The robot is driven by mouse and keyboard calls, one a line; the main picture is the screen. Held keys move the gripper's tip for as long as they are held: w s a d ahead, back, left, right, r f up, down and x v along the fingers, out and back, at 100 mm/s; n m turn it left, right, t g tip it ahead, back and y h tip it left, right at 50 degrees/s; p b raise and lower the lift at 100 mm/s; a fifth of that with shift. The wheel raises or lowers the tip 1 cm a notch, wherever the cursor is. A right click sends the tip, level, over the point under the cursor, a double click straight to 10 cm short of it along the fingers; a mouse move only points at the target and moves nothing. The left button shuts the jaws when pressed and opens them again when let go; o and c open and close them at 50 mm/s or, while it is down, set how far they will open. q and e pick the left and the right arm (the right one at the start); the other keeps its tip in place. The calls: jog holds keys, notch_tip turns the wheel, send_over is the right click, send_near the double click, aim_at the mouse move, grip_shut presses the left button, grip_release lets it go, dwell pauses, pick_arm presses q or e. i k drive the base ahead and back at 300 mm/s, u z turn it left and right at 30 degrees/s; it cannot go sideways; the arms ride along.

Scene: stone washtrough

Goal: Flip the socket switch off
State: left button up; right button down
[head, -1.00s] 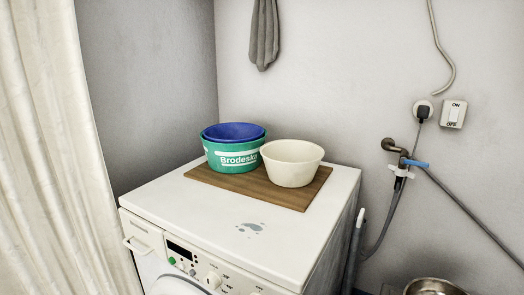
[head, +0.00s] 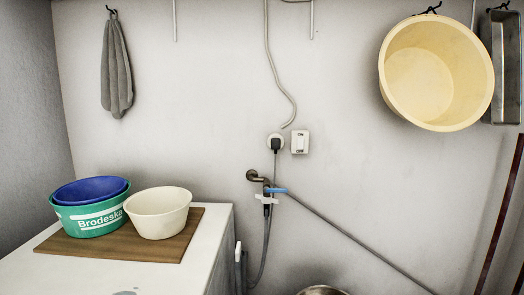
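The socket switch (head: 300,142) is a small white wall plate with ON marked at its top and OFF at its bottom. It is on the back wall near the middle of the head view. Which way its rocker is tipped is too small to tell. A round socket (head: 275,142) with a black plug in it sits just left of the switch, with a cable running down. Neither of my grippers shows in the view.
A tap (head: 259,177) with a blue lever sticks out below the socket. The white washing machine (head: 215,237) at left carries a wooden board (head: 66,243), a white basin (head: 158,213) and green and blue tubs (head: 91,213). A yellow basin (head: 435,75) hangs at upper right.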

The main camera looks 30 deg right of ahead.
aim_at(300, 141)
jog(key=z, duration=1.3)
jog(key=i, duration=0.75)
jog(key=z, duration=1)
